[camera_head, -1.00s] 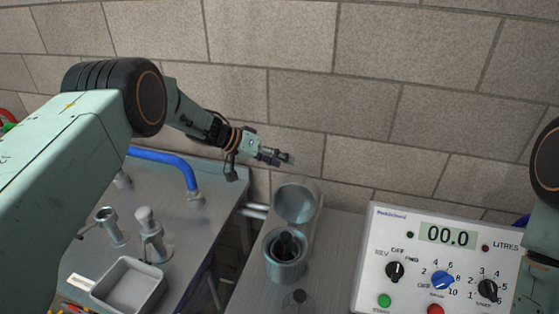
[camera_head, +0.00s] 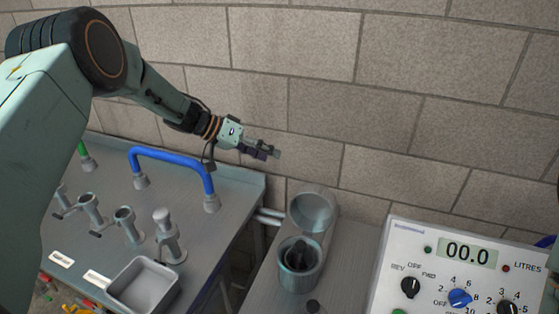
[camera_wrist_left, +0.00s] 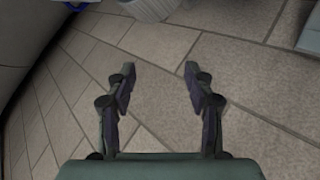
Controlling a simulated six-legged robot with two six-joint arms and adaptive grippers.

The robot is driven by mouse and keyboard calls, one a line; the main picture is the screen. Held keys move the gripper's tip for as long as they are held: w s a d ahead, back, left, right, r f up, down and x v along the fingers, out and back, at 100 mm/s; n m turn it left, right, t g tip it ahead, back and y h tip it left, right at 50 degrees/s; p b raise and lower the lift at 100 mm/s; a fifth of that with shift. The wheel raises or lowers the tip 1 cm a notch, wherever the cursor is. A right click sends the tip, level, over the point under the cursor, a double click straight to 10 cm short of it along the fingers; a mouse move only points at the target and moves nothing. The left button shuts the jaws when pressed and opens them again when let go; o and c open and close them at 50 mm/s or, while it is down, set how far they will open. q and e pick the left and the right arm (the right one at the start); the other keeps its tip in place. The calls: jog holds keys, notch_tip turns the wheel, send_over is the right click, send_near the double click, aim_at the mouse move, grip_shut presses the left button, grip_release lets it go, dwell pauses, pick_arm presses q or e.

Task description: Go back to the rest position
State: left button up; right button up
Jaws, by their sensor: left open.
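My left gripper (camera_head: 272,151) is in the head view, raised in front of the stone wall, above the gap between the metal bench and the grey stand. In the left wrist view, its two fingers (camera_wrist_left: 159,82) are spread apart with nothing between them. My left arm comes in from the left side of the head view. My right gripper is not in either view.
A metal bench (camera_head: 215,205) with taps, a blue hose (camera_head: 170,157) and a grey tray (camera_head: 141,286) is at left. A round metal holder (camera_head: 299,274) with a dark bottle inside stands centre. A white control box (camera_head: 400,265) reading 00.0 is at right.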

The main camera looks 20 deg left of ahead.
pick_arm(q)
jog(key=shift+v, duration=0.75)
